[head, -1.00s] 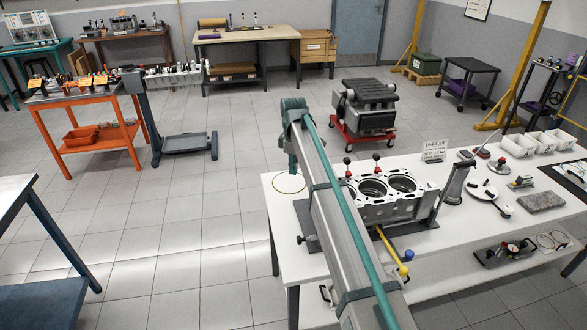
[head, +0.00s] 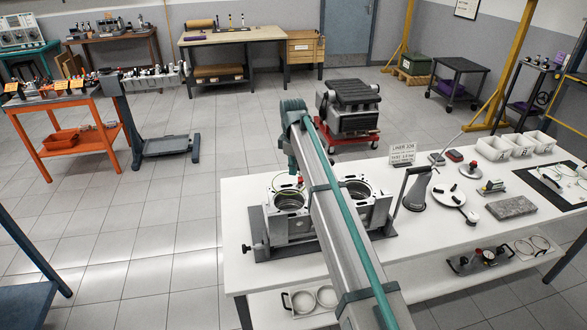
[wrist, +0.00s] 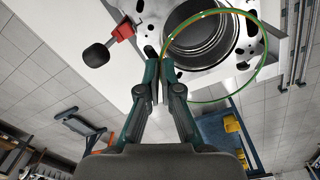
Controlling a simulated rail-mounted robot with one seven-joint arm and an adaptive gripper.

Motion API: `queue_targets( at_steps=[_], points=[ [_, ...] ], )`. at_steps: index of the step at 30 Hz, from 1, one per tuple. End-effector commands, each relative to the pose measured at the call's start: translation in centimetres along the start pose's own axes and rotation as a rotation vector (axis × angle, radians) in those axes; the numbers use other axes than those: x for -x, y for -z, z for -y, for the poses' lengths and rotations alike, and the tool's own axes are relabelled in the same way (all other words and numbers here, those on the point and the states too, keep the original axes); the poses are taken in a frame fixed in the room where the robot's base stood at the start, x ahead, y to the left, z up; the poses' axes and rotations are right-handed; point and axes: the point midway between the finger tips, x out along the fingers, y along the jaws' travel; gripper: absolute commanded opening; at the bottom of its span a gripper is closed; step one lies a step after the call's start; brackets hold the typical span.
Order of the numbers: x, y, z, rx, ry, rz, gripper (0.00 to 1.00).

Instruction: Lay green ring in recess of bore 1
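The green ring (wrist: 262,71) is a thin, large hoop, pinched at its edge between the fingertips of my gripper (wrist: 158,80) in the wrist view. It overlaps the edge of a bore (wrist: 202,52) in the engine block and is off-centre from it. I cannot tell whether it touches the deck. In the head view, the block (head: 282,230) shows two bores, the left one (head: 290,201) and the right one (head: 360,189) partly behind my arm. The ring shows only faintly over the left bore. The bore numbers and recess are not readable.
The block stands on a white table (head: 236,215). A red clamp with a black knob (wrist: 97,54) stands beside the bore. A grey stand with a lever (head: 417,190), a sign (head: 402,153) and white bins (head: 493,148) lie to the right.

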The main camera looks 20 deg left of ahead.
Motion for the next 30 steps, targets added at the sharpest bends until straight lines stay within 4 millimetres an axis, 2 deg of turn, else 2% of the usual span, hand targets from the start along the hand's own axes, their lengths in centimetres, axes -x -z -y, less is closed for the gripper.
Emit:
queue_targets(
  at_steps=[14,24,30],
  points=[
    [-4.2,-0.1,0.7,0.001,-0.136,0.0,0.0],
    [-5.8,0.0,0.5,0.0,-0.138,0.0,0.0],
    [-6.1,0.0,0.5,0.0,-0.138,0.0,0.0]
  ],
)
